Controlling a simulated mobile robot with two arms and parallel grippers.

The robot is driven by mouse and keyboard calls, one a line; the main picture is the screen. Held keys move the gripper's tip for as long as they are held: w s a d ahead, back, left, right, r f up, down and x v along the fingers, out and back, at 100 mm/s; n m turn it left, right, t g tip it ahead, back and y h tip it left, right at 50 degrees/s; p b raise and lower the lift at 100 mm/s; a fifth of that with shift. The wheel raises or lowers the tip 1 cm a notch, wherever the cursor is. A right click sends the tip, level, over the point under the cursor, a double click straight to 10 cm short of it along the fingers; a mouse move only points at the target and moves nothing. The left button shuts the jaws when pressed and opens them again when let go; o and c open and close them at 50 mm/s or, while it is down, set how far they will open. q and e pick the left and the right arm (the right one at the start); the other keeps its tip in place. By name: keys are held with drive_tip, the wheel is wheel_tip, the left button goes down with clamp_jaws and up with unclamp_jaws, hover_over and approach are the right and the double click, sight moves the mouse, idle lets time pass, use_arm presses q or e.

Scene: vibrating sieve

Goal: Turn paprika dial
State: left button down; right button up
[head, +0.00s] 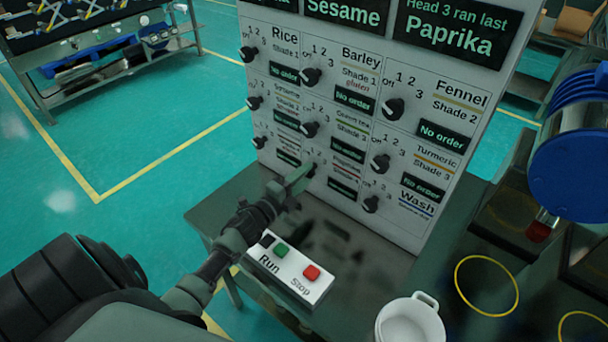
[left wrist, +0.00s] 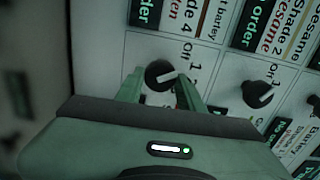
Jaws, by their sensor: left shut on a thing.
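A white panel (head: 352,150) carries several black dials in rows, each with printed labels and a small green-on-black display. My left gripper (head: 303,180) reaches the lowest row, at the middle-column dial (head: 311,168), which it partly hides. In the left wrist view, its fingers (left wrist: 160,92) are closed around the sides of that black dial (left wrist: 159,75), whose white pointer mark shows. The dial's name is not readable in either view. A large display at the panel top says Head 3 ran last Paprika (head: 457,35). My right gripper is not in view.
A control box with green Run and red Stop buttons (head: 290,268) stands on the table just below my left gripper. A white mug (head: 410,318) stands to its right. Neighbouring dials sit close by, including the Wash dial (head: 371,204). A blue cylinder device (head: 572,165) is at the right.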

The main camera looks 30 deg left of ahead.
use_arm(q)
drive_tip(key=n+p, duration=0.1)
drive_tip(key=n, duration=0.4)
drive_tip(key=shift+n, duration=0.3)
idle(0.4)
drive_tip(key=c, duration=0.9)
unclamp_jaws()
drive_tip(key=shift+a, duration=0.1)
drive_tip(key=shift+s, duration=0.1)
drive_tip(key=s+b, duration=0.1)
drive_tip(key=s, duration=0.6)
drive_tip(key=shift+s+a, duration=0.3)
drive_tip(key=shift+s, duration=0.05)
